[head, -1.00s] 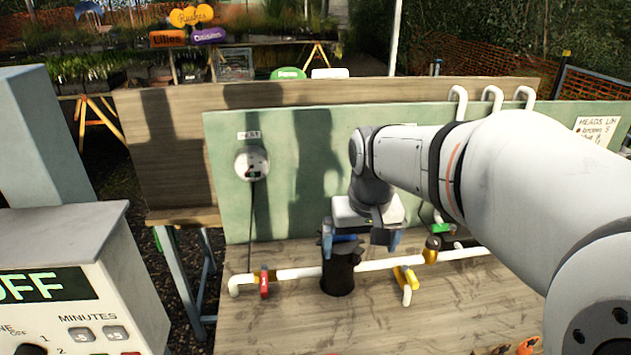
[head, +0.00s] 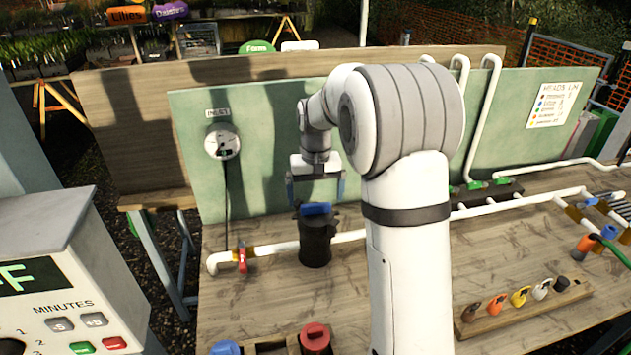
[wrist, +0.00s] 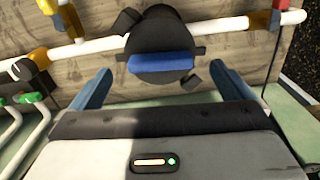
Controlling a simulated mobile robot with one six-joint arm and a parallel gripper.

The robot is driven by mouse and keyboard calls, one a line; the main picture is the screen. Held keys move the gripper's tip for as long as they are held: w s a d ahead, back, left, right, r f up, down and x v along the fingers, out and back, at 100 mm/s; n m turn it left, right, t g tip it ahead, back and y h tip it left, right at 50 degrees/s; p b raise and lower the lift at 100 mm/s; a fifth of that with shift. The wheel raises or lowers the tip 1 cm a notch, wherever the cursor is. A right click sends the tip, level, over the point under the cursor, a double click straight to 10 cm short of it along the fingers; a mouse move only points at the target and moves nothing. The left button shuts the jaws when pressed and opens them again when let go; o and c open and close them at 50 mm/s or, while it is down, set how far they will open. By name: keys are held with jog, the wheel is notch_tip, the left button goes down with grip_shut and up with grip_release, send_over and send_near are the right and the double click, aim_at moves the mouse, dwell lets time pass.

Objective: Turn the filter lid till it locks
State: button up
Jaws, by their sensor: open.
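The filter is a black upright cylinder (head: 315,243) set in the white pipe on the bench. Its lid (head: 316,209) carries a blue bar-shaped grip on top, which also shows in the wrist view (wrist: 161,62). My gripper (head: 316,192) is above the lid with its blue fingers spread apart, one to each side. In the wrist view the open fingers (wrist: 160,82) are wider than the blue bar and touch nothing that I can see. The lid's black lugs stick out around its rim.
A red-handled valve (head: 241,258) is on the pipe left of the filter. A green panel with a round inlet dial (head: 222,143) stands behind. Red (head: 315,338) and blue caps sit at the front, and a rack of coloured pieces (head: 524,310) at right.

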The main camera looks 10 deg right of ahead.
aim_at(316, 204)
jog(key=shift+f, duration=1.9)
jog(key=shift+c, duration=0.3)
jog(key=c, duration=0.8)
jog(key=m, duration=0.4)
jog(key=shift+m, duration=0.4)
